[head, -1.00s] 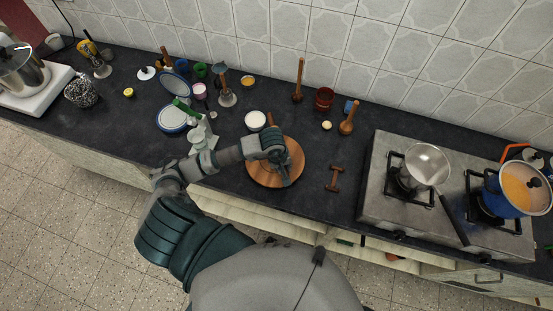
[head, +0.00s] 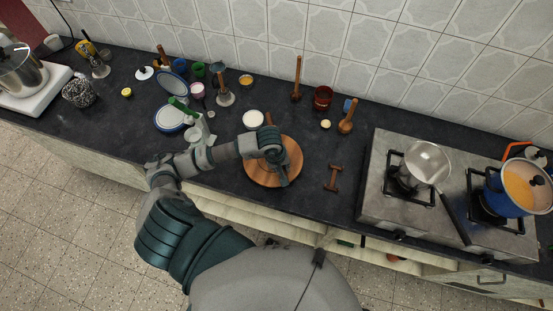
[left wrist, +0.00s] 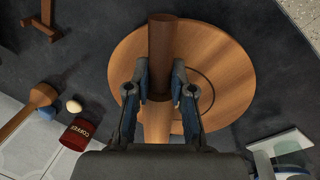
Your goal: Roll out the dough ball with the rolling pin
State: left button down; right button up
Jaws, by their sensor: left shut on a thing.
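My left gripper (left wrist: 159,87) is shut on the rolling pin, a brown wooden cylinder (left wrist: 163,40) with a lighter part running toward the bottom of the left wrist view. In the head view the gripper (head: 277,165) is over the round wooden board (head: 293,157), which also shows in the left wrist view (left wrist: 230,65). A curved outline shows on the board beside the pin; I cannot tell whether it is dough. No clear dough ball shows on the board; the gripper and pin hide part of it. My right gripper is not in view.
A small pale ball (head: 326,124), perhaps an egg, lies near a red mug (head: 323,97). A small wooden stand (head: 333,178) is right of the board, before the stove (head: 400,190). A white-filled bowl (head: 253,119) stands behind the board. Cups and utensils stand at the left.

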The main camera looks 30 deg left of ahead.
pick_arm(q)
jog(key=shift+d+f, duration=0.1)
jog(key=shift+d, duration=0.05)
jog(key=shift+s+a+f+b, duration=0.15)
jog(key=shift+s+a+b, duration=0.25)
jog(key=shift+a, duration=0.3)
jog(key=shift+s+a, duration=0.1)
jog(key=shift+s, duration=0.05)
jog(key=shift+s+a+f+b, duration=0.2)
jog(key=shift+s+a+b, duration=0.1)
jog(key=shift+b, duration=0.25)
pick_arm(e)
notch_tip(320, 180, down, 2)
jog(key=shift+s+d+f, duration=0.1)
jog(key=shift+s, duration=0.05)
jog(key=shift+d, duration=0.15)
